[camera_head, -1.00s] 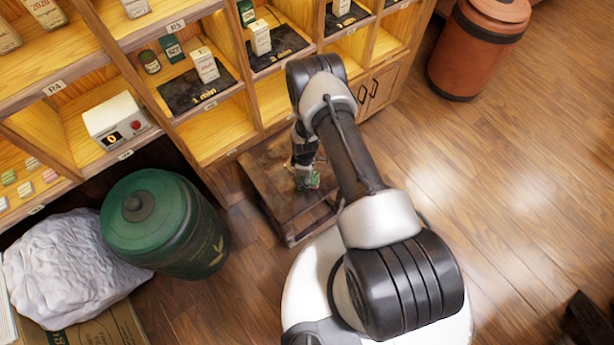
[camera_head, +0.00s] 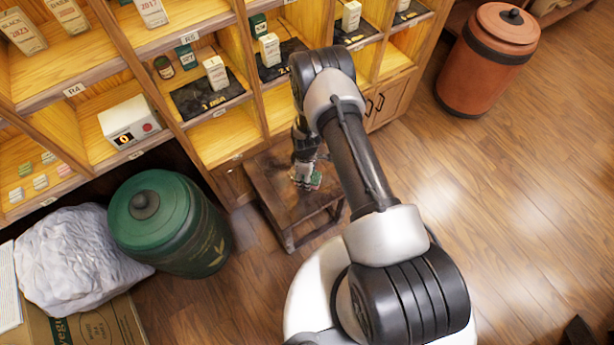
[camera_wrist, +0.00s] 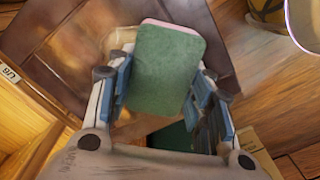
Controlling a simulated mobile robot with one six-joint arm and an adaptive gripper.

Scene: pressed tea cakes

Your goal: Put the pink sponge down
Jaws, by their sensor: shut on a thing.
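My gripper (camera_head: 305,178) is shut on the pink sponge and holds it over the small dark wooden stool (camera_head: 265,185). In the wrist view my gripper (camera_wrist: 163,92) has its blue pads on both sides of the sponge (camera_wrist: 166,62). The sponge shows a green face, with a thin pink edge along its top. In the head view only a small green bit of the sponge (camera_head: 316,181) shows beside the fingers. The stool's top also shows in the wrist view (camera_wrist: 60,45). I cannot tell whether the sponge touches it.
A wooden shelf (camera_head: 215,135) with boxes and dark trays stands behind the stool. A green canister (camera_head: 165,225) and a white wrapped bundle (camera_head: 70,260) stand left. A terracotta canister (camera_head: 485,65) stands at the back right.

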